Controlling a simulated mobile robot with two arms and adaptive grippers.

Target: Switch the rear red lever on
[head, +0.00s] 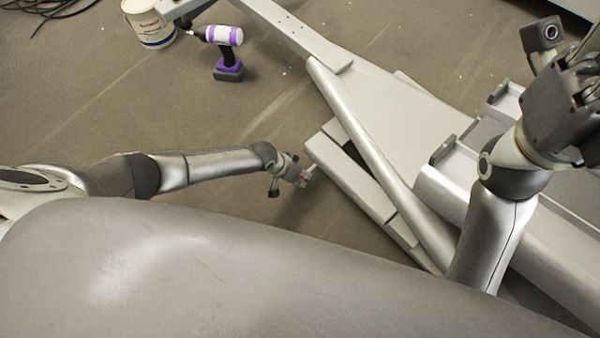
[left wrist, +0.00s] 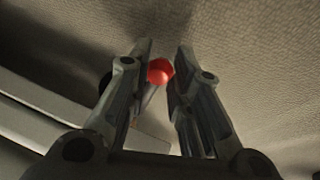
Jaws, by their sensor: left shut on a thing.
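The red lever's round knob (left wrist: 160,71) shows between the two fingers of my left gripper (left wrist: 160,62) in the left wrist view. Part of a grey stem shows below the knob, and the rest is hidden by the fingers. In the head view my left gripper (head: 303,178) is at the left end of the pale machine frame (head: 350,180), with a small bit of red (head: 301,178) at its fingers. My left gripper is shut on the lever. My right gripper (head: 565,100) is at the upper right above the frame, partly cut off; its fingers are unclear.
A purple and white drill (head: 228,55) stands on the floor at the top, near a white bucket (head: 150,24). Black cables (head: 45,8) lie at the top left. Long pale beams (head: 375,160) run diagonally beside my left gripper.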

